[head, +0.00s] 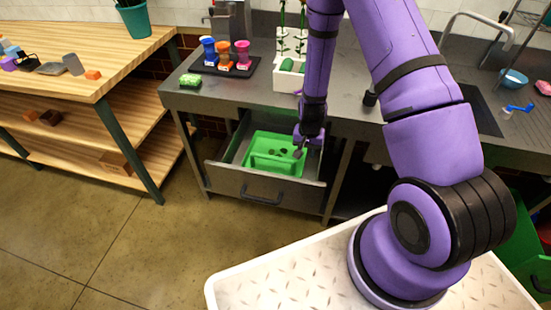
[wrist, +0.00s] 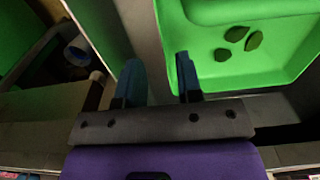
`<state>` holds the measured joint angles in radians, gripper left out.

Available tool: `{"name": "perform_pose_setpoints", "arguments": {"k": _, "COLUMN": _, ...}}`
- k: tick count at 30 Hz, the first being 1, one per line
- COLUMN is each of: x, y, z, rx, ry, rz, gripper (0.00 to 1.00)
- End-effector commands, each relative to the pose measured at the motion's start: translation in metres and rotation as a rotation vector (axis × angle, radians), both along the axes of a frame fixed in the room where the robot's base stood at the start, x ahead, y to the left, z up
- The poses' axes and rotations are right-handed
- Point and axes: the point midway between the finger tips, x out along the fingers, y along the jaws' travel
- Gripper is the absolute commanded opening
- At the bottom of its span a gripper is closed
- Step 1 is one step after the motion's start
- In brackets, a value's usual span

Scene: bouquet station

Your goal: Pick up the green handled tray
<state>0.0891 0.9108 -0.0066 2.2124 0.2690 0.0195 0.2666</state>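The green handled tray (head: 262,143) lies inside the open drawer (head: 232,180) below the grey counter. In the wrist view the tray (wrist: 279,72) fills the upper right, with a few dark leaves (wrist: 236,33) on its floor. A raised green bar, which looks like its handle, shows across the tray in the head view. My gripper (head: 301,148) is at the tray's right side, pointing down. In the wrist view my gripper (wrist: 158,76) has its fingers apart, with nothing visibly held. The right finger overlaps the tray's edge; I cannot tell whether it touches.
The drawer's wall (wrist: 143,32) runs close beside the tray near my fingers. A wooden table (head: 85,55) stands left; the floor between is clear.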

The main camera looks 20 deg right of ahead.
Motion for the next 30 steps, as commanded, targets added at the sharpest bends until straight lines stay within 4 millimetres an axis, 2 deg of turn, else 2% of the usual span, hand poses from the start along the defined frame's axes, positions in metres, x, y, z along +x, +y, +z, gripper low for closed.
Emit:
{"name": "perform_pose_setpoints", "arguments": {"k": 3, "x": 0.0, "y": 0.0, "z": -0.014, "rx": 0.0, "ry": 0.001, "rz": -0.001, "gripper": 0.33}}
{"name": "perform_pose_setpoints", "arguments": {"k": 11, "x": 0.002, "y": -0.001, "z": -0.028, "rx": 0.0, "ry": 0.001, "rz": 0.0, "gripper": 0.33}}
{"name": "perform_pose_setpoints", "arguments": {"k": 21, "x": 0.009, "y": -0.003, "z": -0.068, "rx": 0.001, "ry": 0.001, "rz": 0.0, "gripper": 0.33}}
{"name": "perform_pose_setpoints", "arguments": {"k": 30, "x": 0.009, "y": -0.003, "z": -0.072, "rx": 0.0, "ry": -0.001, "rz": 0.001, "gripper": 0.33}}
